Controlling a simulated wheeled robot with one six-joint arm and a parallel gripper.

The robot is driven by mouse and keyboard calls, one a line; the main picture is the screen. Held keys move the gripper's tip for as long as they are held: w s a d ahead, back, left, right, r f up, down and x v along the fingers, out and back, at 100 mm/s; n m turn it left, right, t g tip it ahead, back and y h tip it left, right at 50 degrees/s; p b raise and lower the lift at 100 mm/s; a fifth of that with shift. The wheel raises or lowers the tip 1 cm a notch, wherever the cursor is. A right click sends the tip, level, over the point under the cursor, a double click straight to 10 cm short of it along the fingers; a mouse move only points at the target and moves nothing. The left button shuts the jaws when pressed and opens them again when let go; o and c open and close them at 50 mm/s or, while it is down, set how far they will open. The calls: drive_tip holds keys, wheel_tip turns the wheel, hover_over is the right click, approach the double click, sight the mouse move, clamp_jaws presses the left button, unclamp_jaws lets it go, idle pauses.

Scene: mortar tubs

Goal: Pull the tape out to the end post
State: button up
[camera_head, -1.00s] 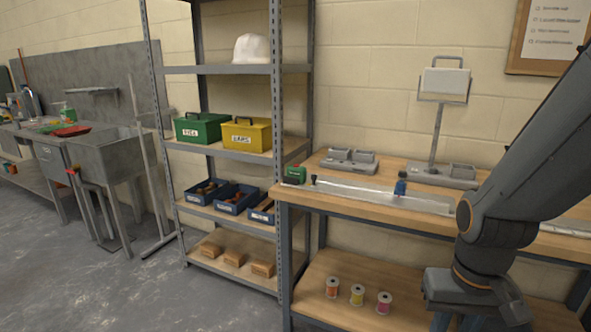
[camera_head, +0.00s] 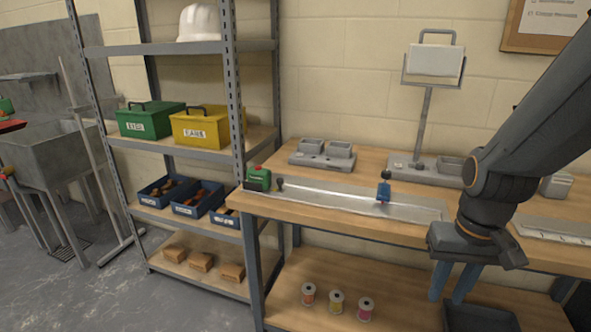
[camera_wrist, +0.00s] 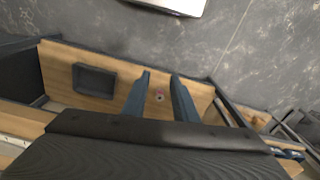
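A small green tape case (camera_head: 258,178) with a red top sits at the left end of a flat grey plate (camera_head: 335,200) on the bench. A dark knob (camera_head: 279,184) stands just right of the case. A blue post (camera_head: 383,190) stands upright farther right on the plate. I cannot tell for sure which is the tape's end. My gripper (camera_head: 451,298) hangs at the bench's front, right of the blue post, fingers down and apart. In the wrist view my gripper (camera_wrist: 157,82) is open and empty, above the lower shelf. The tape is not in that view.
Spools (camera_head: 336,301) and a dark bin (camera_head: 480,318) are on the lower shelf. Grey holders (camera_head: 322,155) and a stand with a panel (camera_head: 434,60) are behind the plate. A shelf rack with green (camera_head: 150,120) and yellow boxes (camera_head: 207,127) stands left.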

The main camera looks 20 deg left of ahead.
drive_tip(key=w+a+r+n+t+p, duration=0.15)
drive_tip(key=w+a+r, duration=0.25)
drive_tip(key=w+a, duration=0.55)
drive_tip(key=n+t+y+p, duration=0.1)
drive_tip(key=n+y+p, duration=0.2)
drive_tip(key=n+p, duration=0.25)
approach(280, 180)
drive_tip(key=shift+p+x, duration=0.7)
drive_tip(key=shift+x, duration=3.35)
drive_tip(key=shift+w, duration=0.1)
clamp_jaws()
